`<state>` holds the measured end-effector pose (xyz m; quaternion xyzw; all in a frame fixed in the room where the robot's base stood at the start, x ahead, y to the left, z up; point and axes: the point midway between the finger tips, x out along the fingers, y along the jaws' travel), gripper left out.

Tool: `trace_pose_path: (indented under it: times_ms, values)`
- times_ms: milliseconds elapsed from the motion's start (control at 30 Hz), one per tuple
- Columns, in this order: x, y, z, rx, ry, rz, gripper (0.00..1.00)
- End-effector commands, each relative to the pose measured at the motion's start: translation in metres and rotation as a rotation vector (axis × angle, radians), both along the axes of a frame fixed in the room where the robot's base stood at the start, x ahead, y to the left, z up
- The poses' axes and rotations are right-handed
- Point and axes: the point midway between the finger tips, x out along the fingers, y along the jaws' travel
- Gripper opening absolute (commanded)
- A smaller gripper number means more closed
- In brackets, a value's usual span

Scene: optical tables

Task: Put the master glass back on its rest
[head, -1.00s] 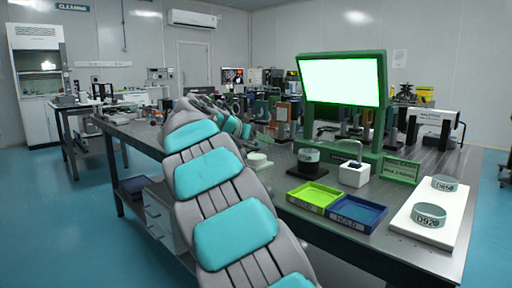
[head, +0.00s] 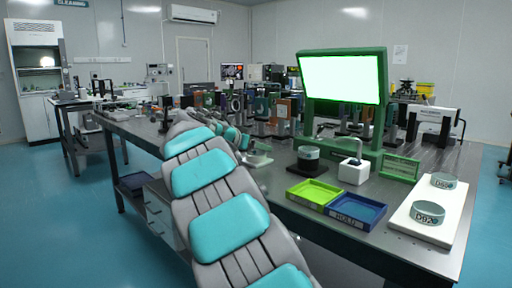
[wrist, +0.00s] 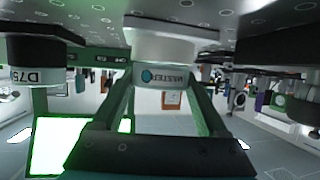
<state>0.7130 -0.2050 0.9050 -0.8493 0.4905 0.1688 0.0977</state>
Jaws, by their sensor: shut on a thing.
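The master glass (wrist: 166,77) is a short clear disc with a dark printed label, seen upside down in the wrist view. My gripper (wrist: 162,82) is shut on it, one finger on each side. In the head view my gripper (head: 247,146) is low over the bench, left of the dark-topped jar. The white rest (wrist: 176,40) lies directly beyond the glass in the wrist view, and its pale base shows in the head view (head: 260,160). The glass is at the rest; I cannot tell whether they touch.
Green (head: 314,194) and blue (head: 356,212) trays lie in front. A white board (head: 408,226) holds two glass discs. A lit panel (head: 341,78) stands behind.

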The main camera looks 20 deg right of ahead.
Motion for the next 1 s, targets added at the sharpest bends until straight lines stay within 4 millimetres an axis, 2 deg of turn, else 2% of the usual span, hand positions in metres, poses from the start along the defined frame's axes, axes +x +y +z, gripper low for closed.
trace_pose_path:
  times_ms: [100, 133, 300, 667, 767, 1000]
  values:
    - [0.000, 0.000, -0.004, 0.000, -0.001, 0.000, 0.00]
    - [0.000, 0.000, -0.002, 0.000, -0.001, 0.000, 0.79]
    - [0.000, 0.000, -0.002, 0.000, 0.000, 0.000, 0.98]
    - [0.000, 0.000, 0.003, 0.000, 0.001, 0.000, 1.00]
    - [-0.006, 0.010, 0.006, -0.002, -0.003, 0.001, 1.00]
    - [-0.028, 0.050, 0.024, -0.002, -0.005, 0.003, 1.00]
